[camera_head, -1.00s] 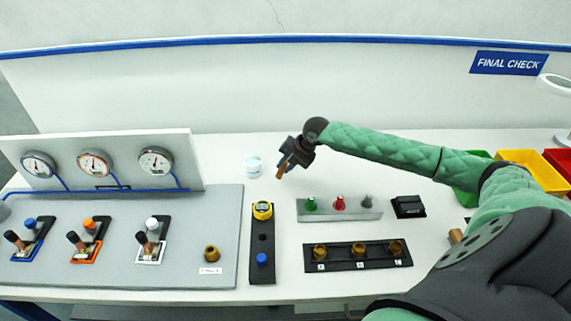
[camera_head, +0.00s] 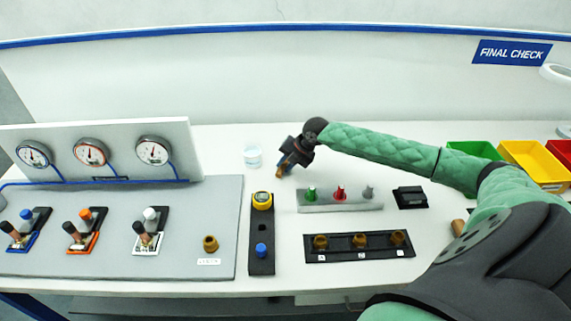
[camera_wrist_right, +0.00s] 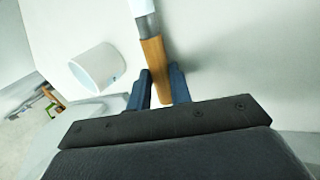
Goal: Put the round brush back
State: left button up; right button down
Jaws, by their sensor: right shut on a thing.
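The round brush (camera_wrist_right: 153,62) has a wooden handle, a grey metal ferrule and a pale head cut off by the top edge of the right wrist view. My right gripper (camera_wrist_right: 160,88) is shut on its wooden handle. In the head view the right gripper (camera_head: 287,166) is at the back of the table, just right of a small white cup (camera_head: 252,158); the brush is mostly hidden there. The cup (camera_wrist_right: 97,67) also shows left of the brush in the wrist view, apart from it. My left gripper is not in view.
A grey block with coloured cones (camera_head: 340,205), a dark rack with brass fittings (camera_head: 359,255) and a black strip (camera_head: 262,235) stand in front of the right gripper. The gauge panel (camera_head: 95,150) is at left. Coloured bins (camera_head: 534,161) stand at back right.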

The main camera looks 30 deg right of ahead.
jog(key=c, duration=1.2)
grip_release()
jog(key=shift+s, duration=0.1)
jog(key=b+v, duration=0.3)
jog(key=v, duration=0.3)
jog(key=shift+r, duration=0.4)
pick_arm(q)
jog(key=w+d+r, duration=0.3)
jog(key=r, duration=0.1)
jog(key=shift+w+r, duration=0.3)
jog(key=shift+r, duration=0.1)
pick_arm(e)
jog(key=shift+s+d+r, duration=0.15)
jog(key=shift+s+r, duration=0.05)
jog(key=shift+r, duration=0.35)
jog(key=shift+f, duration=0.1)
